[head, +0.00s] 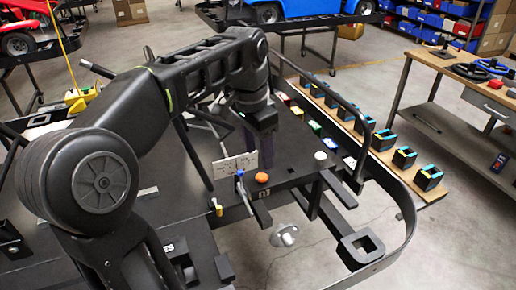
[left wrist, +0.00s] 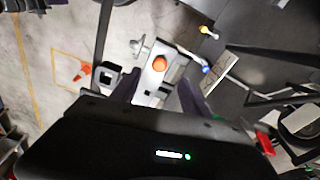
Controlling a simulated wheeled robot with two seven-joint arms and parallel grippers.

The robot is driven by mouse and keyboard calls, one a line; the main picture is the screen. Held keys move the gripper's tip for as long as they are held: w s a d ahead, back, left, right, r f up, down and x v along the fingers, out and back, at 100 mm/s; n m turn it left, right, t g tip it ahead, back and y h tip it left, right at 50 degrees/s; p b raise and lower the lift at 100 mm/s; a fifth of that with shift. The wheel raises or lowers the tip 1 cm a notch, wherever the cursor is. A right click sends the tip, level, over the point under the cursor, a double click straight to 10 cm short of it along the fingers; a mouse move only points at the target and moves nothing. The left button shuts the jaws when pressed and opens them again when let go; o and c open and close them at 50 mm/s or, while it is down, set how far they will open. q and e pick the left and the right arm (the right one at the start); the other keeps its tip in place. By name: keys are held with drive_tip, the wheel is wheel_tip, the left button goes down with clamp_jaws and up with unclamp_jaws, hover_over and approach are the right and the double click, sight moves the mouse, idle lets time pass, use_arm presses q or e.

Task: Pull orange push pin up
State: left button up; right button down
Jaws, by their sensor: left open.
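The orange push pin (head: 262,177) has a round knob and stands on the dark kart stand (head: 285,178), near its front edge. In the left wrist view the orange push pin (left wrist: 160,63) shows beyond and between the fingers, apart from them. My left gripper (head: 257,155) points down above the stand, just behind the pin in the head view. In the left wrist view my left gripper (left wrist: 162,92) is open and empty. The pin's shaft is hidden under the knob. My right gripper is not in view.
A blue-topped lever (head: 239,174) and a white plate (head: 235,164) stand left of the pin. A yellow knob (head: 216,205) is further left, a white knob (head: 320,155) to the right. A curved black rail (head: 400,190) bounds the right side. Bins line a wooden shelf (head: 385,155).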

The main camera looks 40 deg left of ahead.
sight(262, 176)
use_arm(q)
wheel_tip(262, 176, down, 2)
drive_tip(key=shift+f+b, duration=0.25)
drive_tip(key=shift+b, duration=0.75)
drive_tip(key=shift+w+d+f+p, duration=0.1)
drive_tip(key=shift+w+f+p, duration=0.1)
drive_tip(key=shift+f, duration=1)
drive_tip(key=shift+w+d+f+p, duration=0.1)
drive_tip(key=shift+w+f, duration=0.1)
drive_tip(key=shift+f, duration=0.95)
drive_tip(key=shift+c, duration=0.2)
clamp_jaws()
drive_tip(key=shift+r+p, duration=0.5)
drive_tip(key=shift+r, duration=0.1)
unclamp_jaws()
drive_tip(key=shift+f, duration=0.1)
